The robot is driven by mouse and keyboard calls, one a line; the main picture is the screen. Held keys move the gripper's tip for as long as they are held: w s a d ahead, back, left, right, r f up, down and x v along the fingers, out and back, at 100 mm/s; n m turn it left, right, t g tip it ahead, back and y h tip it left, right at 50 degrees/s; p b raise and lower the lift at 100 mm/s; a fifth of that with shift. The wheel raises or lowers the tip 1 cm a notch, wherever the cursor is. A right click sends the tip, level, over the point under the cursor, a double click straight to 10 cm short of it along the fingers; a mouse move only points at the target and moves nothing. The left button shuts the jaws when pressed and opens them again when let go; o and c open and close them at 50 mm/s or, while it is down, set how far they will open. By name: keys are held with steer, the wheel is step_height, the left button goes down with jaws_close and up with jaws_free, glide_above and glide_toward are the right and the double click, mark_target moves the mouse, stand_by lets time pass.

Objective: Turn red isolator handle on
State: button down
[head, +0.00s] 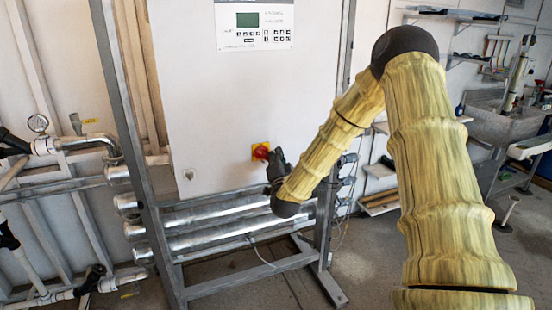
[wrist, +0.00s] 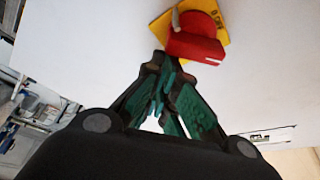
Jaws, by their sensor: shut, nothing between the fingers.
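The red isolator handle (head: 261,152) sits on a yellow square plate (head: 255,146) low on the front of the white cabinet. In the wrist view the red handle (wrist: 194,42) is at the top centre, in front of its yellow plate (wrist: 218,22). My gripper (head: 276,158) is just right of the handle in the head view. In the wrist view the closed, green-padded fingers (wrist: 163,68) are just below the handle and hold nothing. The fingertips look very close to the handle; I cannot tell whether they touch it.
The white cabinet (head: 205,90) carries a control panel (head: 253,22) and stands in a grey metal frame (head: 125,120). Shiny horizontal tubes (head: 215,222) run below it. Pipes with a gauge (head: 38,123) are at left. A sink (head: 500,115) is at far right.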

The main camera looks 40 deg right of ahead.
steer(key=shift+w+a+f+m+g+b, duration=0.1)
steer(key=shift+f+m+g+b, duration=0.5)
steer(key=shift+m, duration=0.75)
steer(key=shift+s+a+f+m+g+b, duration=0.1)
steer(key=shift+f+m+g+b, duration=0.2)
steer(key=shift+m+b, duration=0.8)
steer(key=shift+w+a+f+m+g+b, duration=0.1)
steer(key=shift+f+m+g+b, duration=0.35)
steer(key=shift+m, duration=1.2)
steer(key=shift+r, duration=0.1)
steer(key=shift+d, duration=0.1)
steer(key=s+a+b, duration=0.1)
steer(key=s, duration=0.8)
steer(key=shift+s+a, duration=0.2)
steer(key=shift+a, duration=0.15)
